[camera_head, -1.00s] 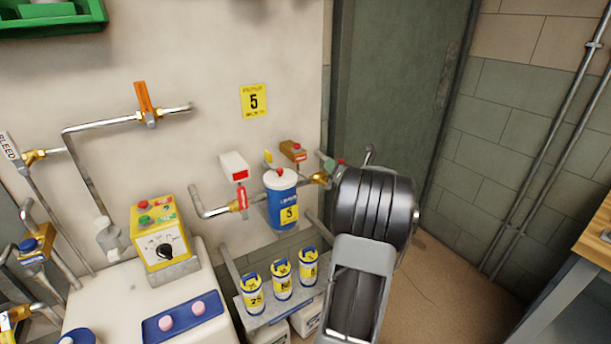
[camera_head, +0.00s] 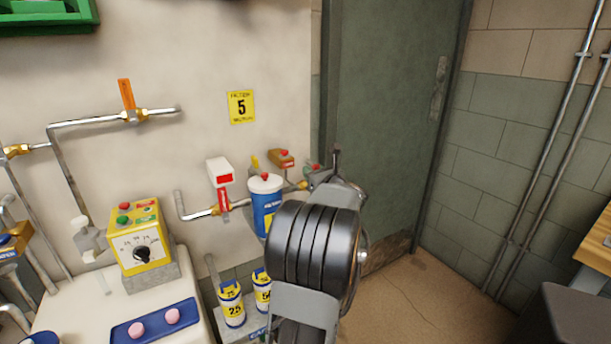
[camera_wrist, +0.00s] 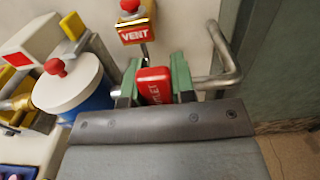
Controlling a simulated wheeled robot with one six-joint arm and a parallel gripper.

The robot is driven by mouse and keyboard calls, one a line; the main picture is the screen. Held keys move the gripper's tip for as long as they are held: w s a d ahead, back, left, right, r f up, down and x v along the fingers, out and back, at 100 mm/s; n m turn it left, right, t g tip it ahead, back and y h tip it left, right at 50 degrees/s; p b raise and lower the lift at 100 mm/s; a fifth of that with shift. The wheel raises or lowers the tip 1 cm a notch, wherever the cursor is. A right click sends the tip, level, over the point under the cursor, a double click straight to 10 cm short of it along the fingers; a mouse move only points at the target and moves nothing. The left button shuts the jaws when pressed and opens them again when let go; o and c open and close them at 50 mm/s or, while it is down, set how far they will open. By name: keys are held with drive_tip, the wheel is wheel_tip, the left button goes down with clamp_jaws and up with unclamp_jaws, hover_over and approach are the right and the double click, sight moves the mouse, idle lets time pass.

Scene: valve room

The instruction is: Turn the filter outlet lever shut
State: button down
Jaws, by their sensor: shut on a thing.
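In the wrist view the red outlet lever (camera_wrist: 154,86), with part of its white lettering showing, sits between the green fingers of my gripper (camera_wrist: 155,80). The fingers are closed on its two sides. In the head view my arm hides most of the gripper and the lever, so the lever's angle to the pipe is hard to tell there. The blue filter (camera_head: 266,203) with its white lid and red knob stands just left of the gripper. It also shows in the wrist view (camera_wrist: 70,92), and my arm covers its lower part in the head view.
The brass vent block (camera_wrist: 136,30) with a red knob is just beyond the gripper. A bent metal pipe (camera_wrist: 228,62) rises close on its right. A red lever (camera_head: 223,203) hangs left of the filter.

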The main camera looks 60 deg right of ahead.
idle(0.3)
drive_tip(key=c, duration=0.9)
unclamp_jaws()
drive_tip(key=shift+c, duration=0.2)
drive_tip(key=shift+s, duration=0.1)
drive_tip(key=p+v, duration=0.1)
drive_tip(key=v, duration=1.3)
